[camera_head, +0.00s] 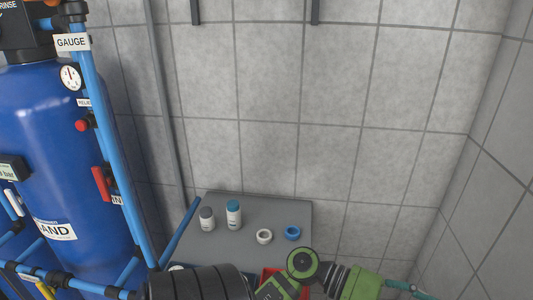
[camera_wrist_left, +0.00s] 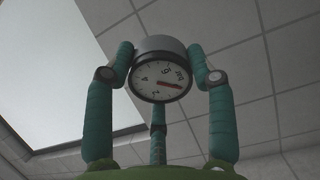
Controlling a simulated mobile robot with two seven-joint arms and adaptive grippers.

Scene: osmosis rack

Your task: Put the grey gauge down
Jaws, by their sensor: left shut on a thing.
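The grey gauge (camera_wrist_left: 160,83) shows in the left wrist view, with a white dial, a red needle and a grey casing. My left gripper (camera_wrist_left: 160,60) has its teal fingers closed on the casing from both sides. Ceiling panels lie behind it in that view. In the head view, my left arm crosses the bottom edge from the left, and part of the teal fingers of my left gripper (camera_head: 408,289) shows at the lower right. I cannot make out the held gauge there. My right gripper is not in view.
A grey table (camera_head: 265,212) stands by the tiled wall. It holds a grey-capped bottle (camera_head: 207,219), a blue-capped bottle (camera_head: 234,214), a white ring (camera_head: 264,236) and a blue ring (camera_head: 292,232). A red bin (camera_head: 268,273) is partly hidden by my arm. A blue tank (camera_head: 60,140) with pipes stands left.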

